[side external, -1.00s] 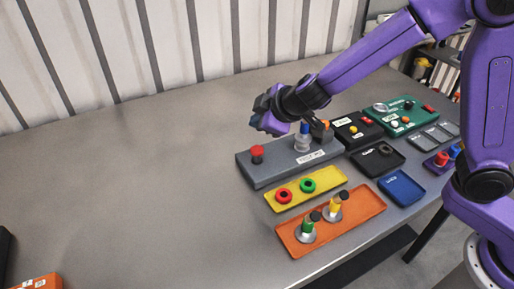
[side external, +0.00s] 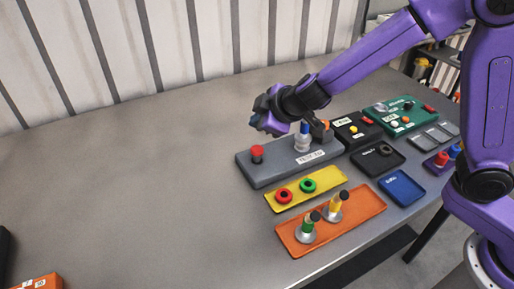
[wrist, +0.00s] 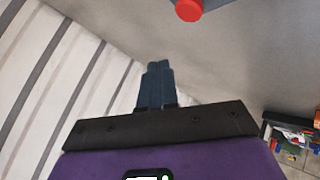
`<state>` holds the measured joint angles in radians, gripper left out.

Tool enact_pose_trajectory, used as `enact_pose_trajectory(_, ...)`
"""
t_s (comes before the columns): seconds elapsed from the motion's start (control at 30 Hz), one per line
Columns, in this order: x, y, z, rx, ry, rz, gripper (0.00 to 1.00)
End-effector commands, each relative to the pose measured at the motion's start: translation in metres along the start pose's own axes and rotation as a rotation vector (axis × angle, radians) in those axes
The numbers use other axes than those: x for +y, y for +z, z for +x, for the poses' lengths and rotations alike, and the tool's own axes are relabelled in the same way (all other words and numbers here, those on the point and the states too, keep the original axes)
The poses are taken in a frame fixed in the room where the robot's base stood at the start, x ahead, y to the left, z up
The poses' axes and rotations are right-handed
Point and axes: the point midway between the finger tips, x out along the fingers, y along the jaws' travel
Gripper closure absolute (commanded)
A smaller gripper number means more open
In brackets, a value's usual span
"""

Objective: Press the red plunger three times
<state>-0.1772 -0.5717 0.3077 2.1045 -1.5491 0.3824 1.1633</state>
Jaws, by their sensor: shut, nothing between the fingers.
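The red plunger (side external: 257,154) stands upright at the left end of a grey block (side external: 284,171) in the side view. Its red top also shows at the upper edge of the wrist view (wrist: 189,10). A second, blue-topped plunger (side external: 304,134) stands on the same block, to the right. My gripper (side external: 256,121) is shut and empty. It appears above and behind the red plunger in the side view, apart from it. In the wrist view its closed fingers (wrist: 157,82) point at bare table, and the red top lies beyond them.
In front of the block are a yellow tray (side external: 333,180) with red and green rings and an orange tray (side external: 364,212) with two small plungers. Black, blue and green panels (side external: 394,113) stand to the right. The left of the table (side external: 130,190) is clear.

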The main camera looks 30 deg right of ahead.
Motion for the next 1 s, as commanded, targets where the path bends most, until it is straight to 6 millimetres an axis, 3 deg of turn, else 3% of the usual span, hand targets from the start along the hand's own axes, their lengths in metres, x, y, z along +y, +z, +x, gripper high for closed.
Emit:
enact_pose_trajectory(0.67, 0.000, 0.000, 0.000, 0.000, 0.000, 0.000, 1.00)
enact_pose_trajectory(1.0, 0.016, -0.016, -0.020, 0.001, 0.004, 0.004, 1.00)
